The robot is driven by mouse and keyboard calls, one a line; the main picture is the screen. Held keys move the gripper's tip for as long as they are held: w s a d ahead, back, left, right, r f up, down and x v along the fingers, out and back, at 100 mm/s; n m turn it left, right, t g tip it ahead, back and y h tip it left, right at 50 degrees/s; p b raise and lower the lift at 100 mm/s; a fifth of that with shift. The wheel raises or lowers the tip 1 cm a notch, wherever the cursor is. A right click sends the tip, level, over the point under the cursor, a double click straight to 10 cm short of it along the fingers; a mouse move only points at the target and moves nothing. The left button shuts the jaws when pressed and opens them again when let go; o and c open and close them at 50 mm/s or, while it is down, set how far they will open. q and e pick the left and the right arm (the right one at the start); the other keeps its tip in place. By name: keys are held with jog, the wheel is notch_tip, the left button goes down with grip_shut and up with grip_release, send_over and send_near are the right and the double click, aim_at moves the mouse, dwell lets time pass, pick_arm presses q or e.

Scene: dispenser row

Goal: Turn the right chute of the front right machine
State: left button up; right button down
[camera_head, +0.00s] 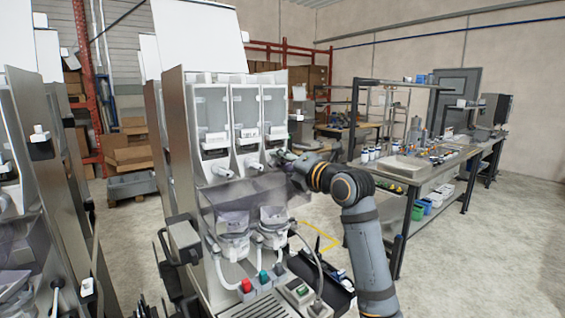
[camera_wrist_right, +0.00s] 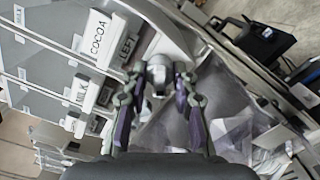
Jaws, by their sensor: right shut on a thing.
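The front right machine (camera_head: 178,140) stands in the middle of the head view, with three clear canisters in a row. The right canister (camera_head: 272,105) is nearest my right arm. My right gripper (camera_head: 279,158) reaches in from the right at the foot of that canister. In the right wrist view my right gripper (camera_wrist_right: 160,80) has its two fingers on either side of the grey right chute (camera_wrist_right: 158,65) and is shut on it. My left gripper is not in view.
Below the chutes are a translucent panel (camera_head: 240,193) and two mixing bowls (camera_head: 233,240) with hoses. Another machine (camera_head: 30,180) stands at the left. A workbench (camera_head: 420,175) is at the right, with open floor before it.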

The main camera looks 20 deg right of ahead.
jog(key=shift+f, duration=0.1)
jog(key=c, duration=1.4)
grip_release()
jog(key=v, duration=1.2)
